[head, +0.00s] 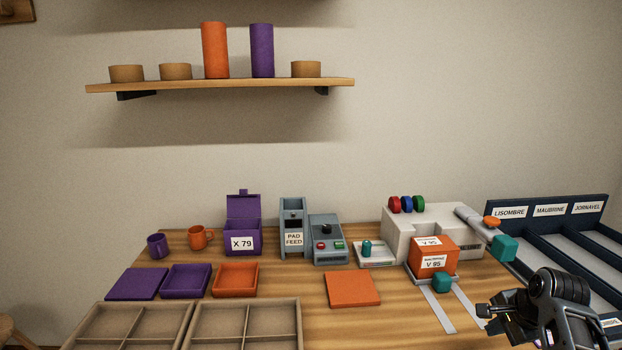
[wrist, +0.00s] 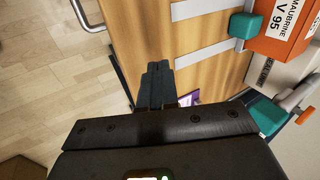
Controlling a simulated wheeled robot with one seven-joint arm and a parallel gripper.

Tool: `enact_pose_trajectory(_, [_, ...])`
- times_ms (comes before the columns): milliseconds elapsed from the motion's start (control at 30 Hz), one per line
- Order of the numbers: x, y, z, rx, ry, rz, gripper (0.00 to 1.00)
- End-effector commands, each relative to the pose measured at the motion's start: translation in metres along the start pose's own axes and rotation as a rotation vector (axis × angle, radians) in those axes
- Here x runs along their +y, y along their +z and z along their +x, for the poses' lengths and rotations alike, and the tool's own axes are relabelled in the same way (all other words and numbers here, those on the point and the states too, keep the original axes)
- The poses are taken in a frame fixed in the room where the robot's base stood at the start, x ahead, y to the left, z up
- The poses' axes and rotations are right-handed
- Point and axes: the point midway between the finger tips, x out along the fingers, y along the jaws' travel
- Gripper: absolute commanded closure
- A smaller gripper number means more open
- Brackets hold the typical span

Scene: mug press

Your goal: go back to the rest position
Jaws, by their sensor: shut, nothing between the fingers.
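My gripper (head: 486,311) is at the lower right of the head view, in front of the press and right of its two pale rails. In the wrist view its dark fingers (wrist: 155,82) are together with nothing between them, above the wooden table edge and the floor. The orange box (head: 431,257) labelled MAUBRINE V 95 sits on the press slide, apart from my gripper. A teal knob (head: 442,282) is at the front of the slide. The same box (wrist: 288,22) and knob (wrist: 245,27) show at the upper right of the wrist view.
Trays, mugs, a purple box (head: 242,224) and a pad feed (head: 292,222) stand to the left. A shelf (head: 220,85) hangs above.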

Motion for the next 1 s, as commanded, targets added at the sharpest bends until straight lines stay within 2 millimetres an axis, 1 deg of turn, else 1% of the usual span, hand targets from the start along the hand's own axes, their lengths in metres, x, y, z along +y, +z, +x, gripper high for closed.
enact_pose_trajectory(267, [0.041, 0.024, 0.021, 0.035, -0.035, -0.092, 1.00])
enact_pose_trajectory(367, [0.062, 0.035, 0.028, 0.053, -0.054, -0.140, 1.00])
enact_pose_trajectory(467, [0.090, 0.052, 0.035, 0.077, -0.079, -0.207, 1.00])
enact_pose_trajectory(600, [0.139, 0.080, 0.039, 0.123, -0.126, -0.329, 1.00])
enact_pose_trajectory(767, [0.192, 0.111, 0.028, 0.180, -0.184, -0.475, 1.00])
enact_pose_trajectory(800, [0.205, 0.118, 0.024, 0.194, -0.199, -0.511, 1.00])
enact_pose_trajectory(867, [0.224, 0.129, 0.015, 0.215, -0.220, -0.565, 1.00])
enact_pose_trajectory(1000, [0.264, 0.153, -0.011, 0.264, -0.271, -0.691, 1.00])
